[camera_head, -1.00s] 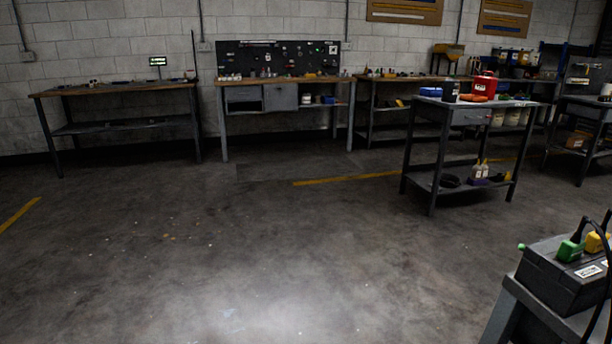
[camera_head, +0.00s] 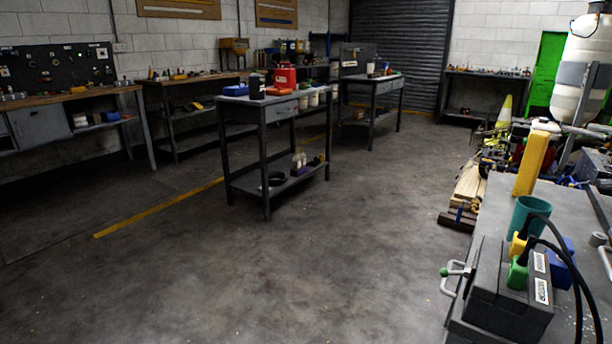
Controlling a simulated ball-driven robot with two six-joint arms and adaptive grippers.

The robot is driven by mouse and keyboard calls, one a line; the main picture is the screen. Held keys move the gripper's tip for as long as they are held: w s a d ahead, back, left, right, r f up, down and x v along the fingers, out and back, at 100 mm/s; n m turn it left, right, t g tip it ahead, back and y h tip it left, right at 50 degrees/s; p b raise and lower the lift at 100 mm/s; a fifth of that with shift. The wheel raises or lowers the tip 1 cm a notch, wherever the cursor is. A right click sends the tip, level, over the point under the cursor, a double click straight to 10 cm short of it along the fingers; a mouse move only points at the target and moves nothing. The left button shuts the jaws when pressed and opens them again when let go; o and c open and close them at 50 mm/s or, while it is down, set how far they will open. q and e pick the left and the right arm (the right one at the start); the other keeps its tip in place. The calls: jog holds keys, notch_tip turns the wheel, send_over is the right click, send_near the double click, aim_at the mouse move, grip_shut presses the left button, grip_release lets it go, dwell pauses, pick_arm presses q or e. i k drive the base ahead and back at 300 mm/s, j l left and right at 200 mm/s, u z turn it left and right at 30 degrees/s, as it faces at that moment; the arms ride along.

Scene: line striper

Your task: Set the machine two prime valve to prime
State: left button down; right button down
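At the lower right stands a grey bench or machine top (camera_head: 575,212) carrying a dark box (camera_head: 492,308). The box has a green connector (camera_head: 517,274), a yellow connector (camera_head: 517,246), black hoses or cables and small white labels that I cannot read surely. A pale bent handle with a green end (camera_head: 456,272) sticks out from its left side. I cannot tell whether this is machine two, and I cannot pick out a prime valve or its setting. Neither of my grippers is in view.
A teal cup (camera_head: 527,213), blue block (camera_head: 560,262) and yellow upright piece (camera_head: 531,163) stand near the box. A cart with a red container (camera_head: 285,76) stands mid-room. A white tank (camera_head: 583,70) is at the right. The floor (camera_head: 300,270) ahead is clear.

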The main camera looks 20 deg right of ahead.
aim_at(460, 209)
jog(key=i+j+z, duration=0.1)
jog(key=i+z, duration=0.15)
jog(key=z, duration=0.2)
jog(key=i+j+z, duration=0.2)
jog(key=z, duration=0.25)
jog(key=i+j+z, duration=0.3)
jog(key=z, duration=0.15)
jog(key=i+j+z, duration=0.15)
jog(key=j+z, duration=0.3)
jog(key=i+j+z, duration=0.1)
jog(key=j+z, duration=0.15)
jog(key=z, duration=0.2)
jog(key=i+j, duration=0.15)
jog(key=i+j+z, duration=0.1)
jog(key=j, duration=0.3)
jog(key=i+j+u, duration=0.3)
jog(key=i+j, duration=0.6)
jog(key=i, duration=0.05)
